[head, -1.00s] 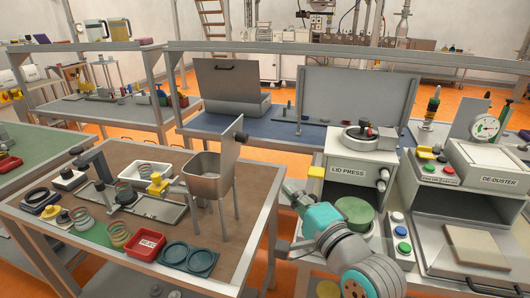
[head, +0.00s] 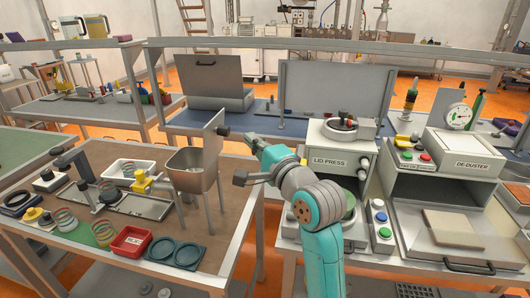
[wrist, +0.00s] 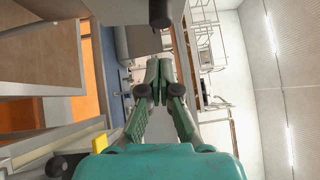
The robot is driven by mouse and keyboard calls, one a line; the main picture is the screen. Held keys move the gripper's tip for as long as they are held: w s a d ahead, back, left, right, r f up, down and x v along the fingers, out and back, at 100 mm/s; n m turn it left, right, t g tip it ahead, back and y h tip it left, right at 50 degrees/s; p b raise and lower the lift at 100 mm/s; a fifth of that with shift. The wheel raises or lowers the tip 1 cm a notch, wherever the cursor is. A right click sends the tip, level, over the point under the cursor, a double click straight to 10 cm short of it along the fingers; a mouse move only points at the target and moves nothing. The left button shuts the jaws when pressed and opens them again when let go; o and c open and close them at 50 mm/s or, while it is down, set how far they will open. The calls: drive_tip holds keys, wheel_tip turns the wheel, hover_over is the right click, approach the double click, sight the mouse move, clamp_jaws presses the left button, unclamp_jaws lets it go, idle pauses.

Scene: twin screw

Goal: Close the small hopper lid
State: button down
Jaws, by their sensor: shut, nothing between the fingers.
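The small hopper (head: 192,176) is a grey metal bin on thin legs on the brown-topped table. Its lid (head: 212,145) stands upright at the bin's right side, open, with a black knob (head: 224,131) on its right face. My gripper (head: 251,141) is just right of the knob at about its height, apart from it in the picture. In the wrist view my gripper (wrist: 158,68) has its green fingertips together and empty. A dark knob (wrist: 160,14), apparently the lid's, is at the top edge there, beyond the fingertips. My arm hides part of the lid press.
The lid press (head: 339,142) and de-duster (head: 472,148) stand right of the hopper. A red tray (head: 131,241), dark round holders (head: 187,255), springs and a white tray (head: 128,166) lie on the table. A rear bench (head: 250,122) is behind.

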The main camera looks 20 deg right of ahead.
drive_tip(key=shift+w+a+r, duration=0.15)
drive_tip(key=shift+w+a, duration=0.35)
drive_tip(key=shift+a, duration=0.3)
drive_tip(key=shift+w+a+r, duration=0.1)
drive_tip(key=shift+w+a, duration=0.4)
drive_tip(key=shift+a, duration=0.3)
drive_tip(key=shift+w+r, duration=0.1)
